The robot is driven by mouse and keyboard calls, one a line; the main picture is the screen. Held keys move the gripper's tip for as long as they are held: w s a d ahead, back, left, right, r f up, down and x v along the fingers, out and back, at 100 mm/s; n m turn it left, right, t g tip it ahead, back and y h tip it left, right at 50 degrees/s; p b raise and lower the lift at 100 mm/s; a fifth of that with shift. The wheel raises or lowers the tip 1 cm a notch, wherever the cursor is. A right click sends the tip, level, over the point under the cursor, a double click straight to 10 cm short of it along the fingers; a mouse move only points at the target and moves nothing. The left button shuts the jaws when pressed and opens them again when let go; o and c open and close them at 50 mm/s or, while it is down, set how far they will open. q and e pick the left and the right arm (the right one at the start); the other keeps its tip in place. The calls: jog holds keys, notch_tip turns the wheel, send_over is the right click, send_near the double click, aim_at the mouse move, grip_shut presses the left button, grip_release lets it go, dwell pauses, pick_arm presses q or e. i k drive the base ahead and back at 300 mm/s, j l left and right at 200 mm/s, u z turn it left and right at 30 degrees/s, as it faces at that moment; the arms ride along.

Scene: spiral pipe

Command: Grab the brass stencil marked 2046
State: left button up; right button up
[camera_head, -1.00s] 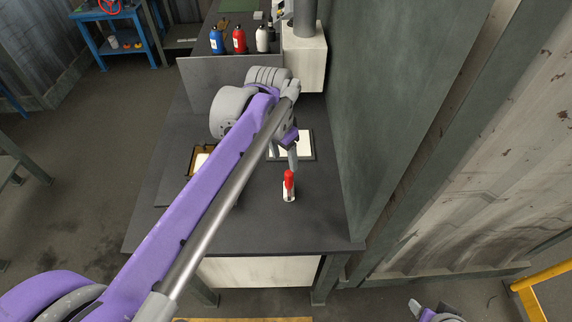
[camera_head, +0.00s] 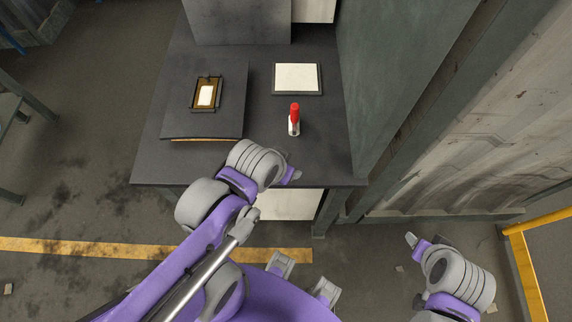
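A brass-coloured plate with a pale middle (camera_head: 206,93) sits in a dark frame on a raised dark board (camera_head: 180,126) at the left of the workbench. It looks like the stencil, but no number is readable. My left gripper (camera_head: 291,176) is over the bench's front edge, to the right of and nearer than the plate, not touching it. Its fingers are mostly hidden by the wrist. My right gripper (camera_head: 413,241) is low at the right, off the bench, seen edge-on. I cannot tell whether either is open, and I see nothing held.
A red-capped white bottle (camera_head: 294,120) stands on the workbench (camera_head: 257,110) right of the plate. Behind it lies a white pad in a dark frame (camera_head: 297,78). A dark wall (camera_head: 395,75) bounds the right side. A yellow railing (camera_head: 527,268) stands at the lower right.

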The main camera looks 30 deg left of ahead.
aim_at(206, 88)
jog(key=u, duration=1.9)
jog(key=k+l+z, duration=0.15)
jog(key=l, duration=0.2)
jog(key=k+l+z, duration=0.2)
jog(key=l, duration=0.15)
jog(key=l+z, duration=0.15)
jog(key=l, duration=0.25)
jog(key=i+l+z, duration=0.2)
jog(key=l, duration=0.15)
